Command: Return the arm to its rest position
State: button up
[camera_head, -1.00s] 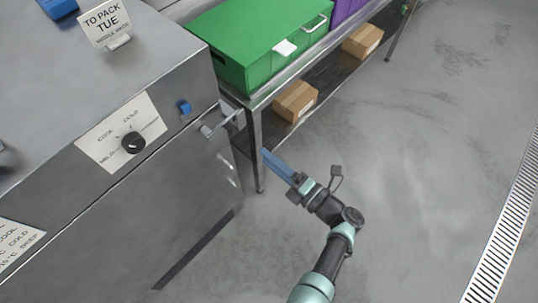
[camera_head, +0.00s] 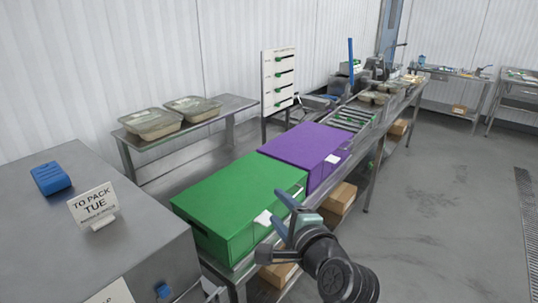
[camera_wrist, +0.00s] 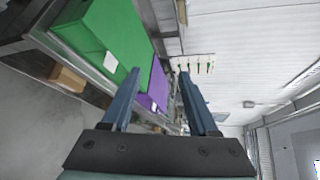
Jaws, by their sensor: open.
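My gripper (camera_head: 290,215) is raised in front of the green box's right side in the head view, with part of my arm below it. In the wrist view my gripper (camera_wrist: 157,95) shows two blue fingers spread apart with nothing between them. The fingers point toward the boxes and the white wall beyond. Whether the gripper touches the green box cannot be told from the head view, but no contact shows in the wrist view.
A green box (camera_head: 235,200) and a purple box (camera_head: 305,150) stand on a metal bench. A steel cabinet (camera_head: 130,225) with a "TO PACK TUE" sign (camera_head: 93,203) is at left. Two filled trays sit on a back table (camera_head: 215,118). The floor at right (camera_head: 440,210) is clear.

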notch_tip(320, 180, up, 14)
jog(key=s+n+t+h, duration=0.2)
jog(key=n+t, duration=0.2)
jog(key=n, duration=0.2)
jog(key=s+a+r+n+t+h, duration=0.1)
jog(key=s+r+n+t, duration=0.3)
jog(key=s+r, duration=0.6)
jog(key=s+a+r+n+t+h, duration=0.1)
jog(key=s+r+n+t, duration=0.4)
jog(key=s+r, duration=0.5)
notch_tip(320, 180, up, 5)
jog(key=shift+s+r+n+h, duration=0.1)
jog(key=shift+s+n+h, duration=0.1)
jog(key=shift+n+h, duration=0.6)
jog(key=shift+a, duration=0.1)
